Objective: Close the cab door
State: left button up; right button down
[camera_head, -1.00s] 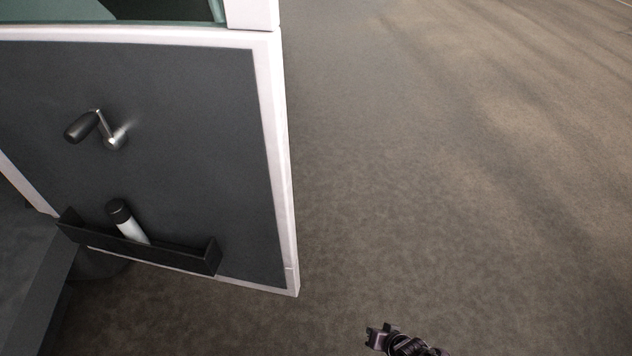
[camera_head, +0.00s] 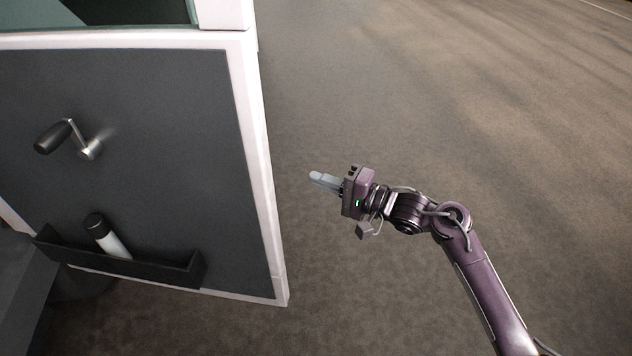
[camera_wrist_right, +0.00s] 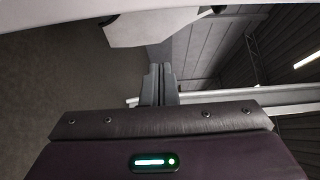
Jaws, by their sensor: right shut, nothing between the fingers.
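The cab door (camera_head: 150,180) stands open at the left of the head view, its dark grey inner panel facing me and its white frame edge (camera_head: 258,180) on the right. A window crank (camera_head: 75,140) and a black door pocket (camera_head: 120,262) are on the panel. My right gripper (camera_head: 314,177) is shut and empty, to the right of the door's edge with a visible gap in the picture. Its fingers also show in the right wrist view (camera_wrist_right: 160,84), below a white surface that I cannot identify for sure. My left gripper is not in view.
A bottle with a black cap (camera_head: 107,236) stands in the door pocket. The brown ground (camera_head: 450,110) to the right of the door is clear. The right wrist view shows a dark ribbed wall or roof (camera_wrist_right: 215,50) with bright strips.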

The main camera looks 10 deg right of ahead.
jog(key=p+x, duration=0.2)
jog(key=x, duration=0.6)
jog(key=s, duration=0.2)
jog(key=s+a+p, duration=0.1)
jog(key=shift+s+a+f, duration=0.1)
jog(key=shift+s, duration=0.3)
